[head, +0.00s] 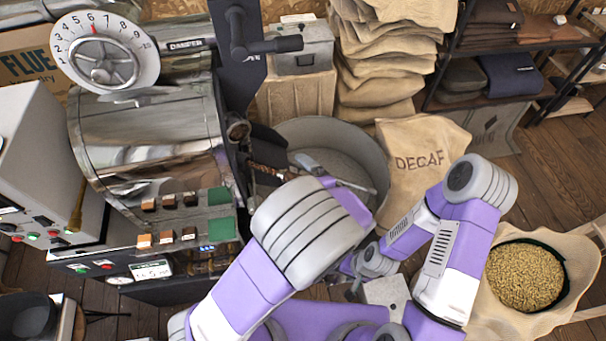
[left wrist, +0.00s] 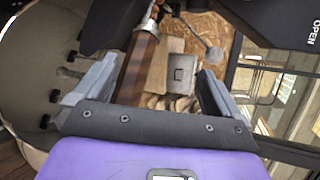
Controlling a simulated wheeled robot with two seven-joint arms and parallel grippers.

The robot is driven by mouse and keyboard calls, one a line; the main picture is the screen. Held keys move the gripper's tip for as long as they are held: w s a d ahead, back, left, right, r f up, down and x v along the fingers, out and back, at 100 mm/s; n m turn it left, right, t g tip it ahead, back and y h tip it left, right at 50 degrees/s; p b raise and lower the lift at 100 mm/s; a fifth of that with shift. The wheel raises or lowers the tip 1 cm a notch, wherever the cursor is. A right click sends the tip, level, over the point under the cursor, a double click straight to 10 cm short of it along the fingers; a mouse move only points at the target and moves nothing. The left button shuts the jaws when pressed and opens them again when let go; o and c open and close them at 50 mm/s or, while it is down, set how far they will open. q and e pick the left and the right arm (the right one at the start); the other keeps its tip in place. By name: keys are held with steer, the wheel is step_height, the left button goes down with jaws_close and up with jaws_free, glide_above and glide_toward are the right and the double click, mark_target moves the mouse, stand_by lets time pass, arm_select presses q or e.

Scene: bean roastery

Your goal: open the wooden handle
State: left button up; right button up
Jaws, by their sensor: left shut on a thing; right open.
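The wooden handle (left wrist: 138,66) is a brown bar in the left wrist view, running up between the fingers of my left gripper (left wrist: 158,75) and close along the left finger. My left gripper is shut on it. In the head view the handle (head: 268,152) is a small brown piece at the roaster's right front side.
The roaster drum (head: 150,135) with its dial stands at left. A round cooling tray (head: 335,140) lies just right of the handle. A DECAF sack (head: 420,155) and an open sack of beans (head: 525,275) stand at right. A dark panel marked OPEN (left wrist: 285,28) is near my left gripper.

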arm_select(q)
steer(key=shift+w+d+v, duration=0.1)
steer(key=shift+v, duration=0.55)
steer(key=shift+w+d+v, duration=0.1)
steer(key=shift+d+v, duration=0.05)
steer(key=shift+v, duration=0.5)
steer(key=c, duration=0.3)
steer(key=s+d, duration=0.4)
steer(key=s, duration=0.1)
steer(key=shift+r, duration=0.2)
steer(key=shift+b, duration=0.3)
